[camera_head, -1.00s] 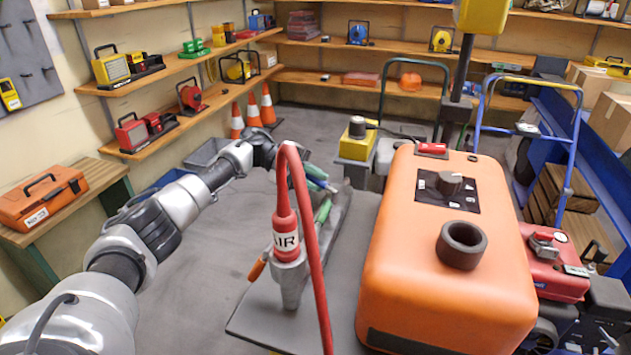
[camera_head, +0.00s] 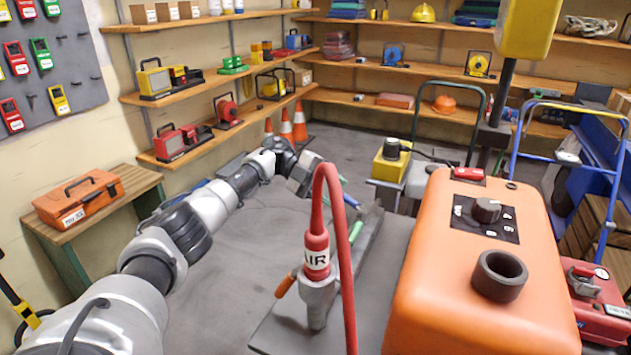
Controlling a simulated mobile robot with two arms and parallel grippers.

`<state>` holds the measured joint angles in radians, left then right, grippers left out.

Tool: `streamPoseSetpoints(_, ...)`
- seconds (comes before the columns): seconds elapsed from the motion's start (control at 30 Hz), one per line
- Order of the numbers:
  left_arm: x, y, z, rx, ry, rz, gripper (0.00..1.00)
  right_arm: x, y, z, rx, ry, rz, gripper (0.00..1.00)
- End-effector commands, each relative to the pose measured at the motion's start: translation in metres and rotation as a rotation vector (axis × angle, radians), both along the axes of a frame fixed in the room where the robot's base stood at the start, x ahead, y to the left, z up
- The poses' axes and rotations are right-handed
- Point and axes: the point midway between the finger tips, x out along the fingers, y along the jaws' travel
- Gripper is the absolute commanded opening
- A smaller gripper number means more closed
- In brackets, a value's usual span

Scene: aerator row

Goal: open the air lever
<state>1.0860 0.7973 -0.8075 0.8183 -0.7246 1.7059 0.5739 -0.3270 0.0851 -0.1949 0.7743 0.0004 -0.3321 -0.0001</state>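A grey air valve (camera_head: 318,300) with a red collar (camera_head: 317,254) marked "AIR" stands upright on a grey plate, and a red hose (camera_head: 345,250) loops from its top. A short orange lever (camera_head: 286,284) sticks out at its left side, slanting down to the left. Farther back on the plate are green (camera_head: 356,232) and blue (camera_head: 350,201) handles, partly hidden by the hose. My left gripper (camera_head: 304,180) is above and behind the valve, just left of the hose in the picture and apart from the orange lever. Its fingertips are too unclear to judge. My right gripper is out of view.
A large orange tank (camera_head: 450,285) with a knob and an open black neck stands right of the valve. An orange case (camera_head: 80,198) lies on a bench at left. Traffic cones (camera_head: 300,122) and shelves line the back. Floor left of the plate is clear.

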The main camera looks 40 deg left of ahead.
Motion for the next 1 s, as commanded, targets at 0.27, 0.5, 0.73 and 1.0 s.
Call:
streamPoseSetpoints(0.27, 0.002, 0.049, 0.01, -0.002, -0.004, 0.003, 0.42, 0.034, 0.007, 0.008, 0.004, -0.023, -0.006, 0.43)
streamPoseSetpoints(0.5, 0.001, 0.065, 0.014, 0.0, -0.001, 0.001, 0.42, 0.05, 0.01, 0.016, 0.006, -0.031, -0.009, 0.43)
streamPoseSetpoints(0.73, 0.0, 0.068, 0.015, 0.0, -0.001, 0.0, 0.42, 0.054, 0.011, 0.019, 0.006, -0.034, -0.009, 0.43)
streamPoseSetpoints(1.0, 0.002, 0.067, 0.014, 0.005, -0.007, 0.007, 0.24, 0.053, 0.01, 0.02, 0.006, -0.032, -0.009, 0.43)
